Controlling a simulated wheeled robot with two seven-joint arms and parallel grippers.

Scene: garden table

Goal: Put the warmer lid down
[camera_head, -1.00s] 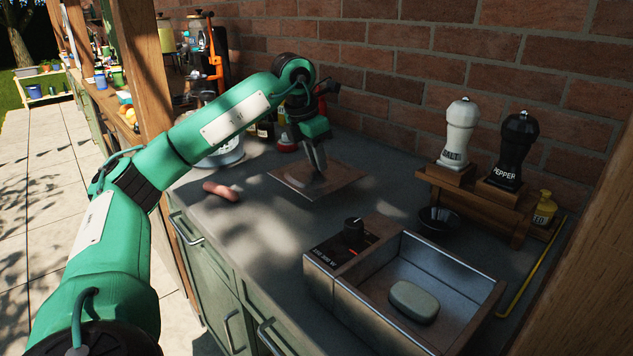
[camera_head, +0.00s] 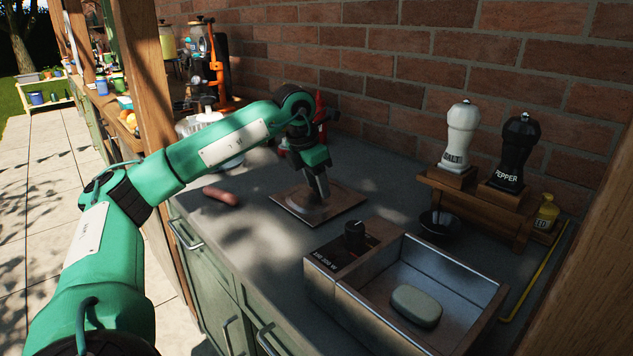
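The warmer lid looks like a flat, square, brownish metal plate (camera_head: 345,206) over the counter, left of the warmer. My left gripper (camera_head: 323,190) points down at the middle of the lid, its fingers close together there. The lid has moved along with it, so it appears shut on the lid's grip, which the fingers hide. The lid looks level and very low; I cannot tell if it touches the counter. The warmer (camera_head: 349,297) is an open metal box with a black knob. My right gripper is out of view.
A grey-green oval block (camera_head: 416,306) lies in the warmer. A sausage-like item (camera_head: 221,196) lies left of the lid. A black bowl (camera_head: 439,225), a white salt mill (camera_head: 460,139) and a black pepper mill (camera_head: 516,153) stand at right. Clear counter lies in front of the lid.

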